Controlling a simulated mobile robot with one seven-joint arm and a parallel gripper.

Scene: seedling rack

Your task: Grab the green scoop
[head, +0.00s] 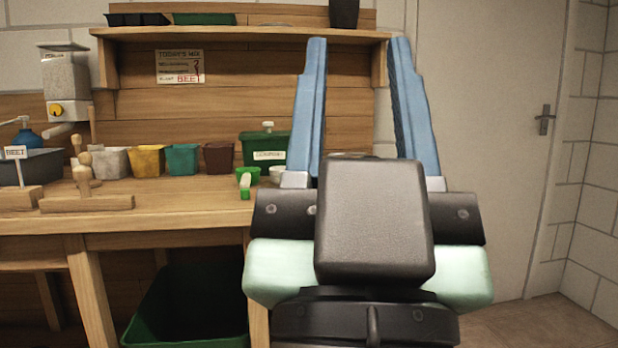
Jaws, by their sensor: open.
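The green scoop (246,182) is on the right part of the wooden bench top, in front of the green bin with a white label (266,143). My gripper (358,45) is large in the foreground, to the right of the scoop in the picture. Its two blue fingers point up and are spread wide, with nothing between them. It does not touch the scoop. My gripper hides the bench's right end.
White, yellow, teal and brown pots (182,159) line the bench (190,195). Wooden tools (86,200) and a dark tray (40,165) stand at the left. A shelf (240,34) hangs above. A green crate (185,341) sits below the bench. A door (490,120) is at right.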

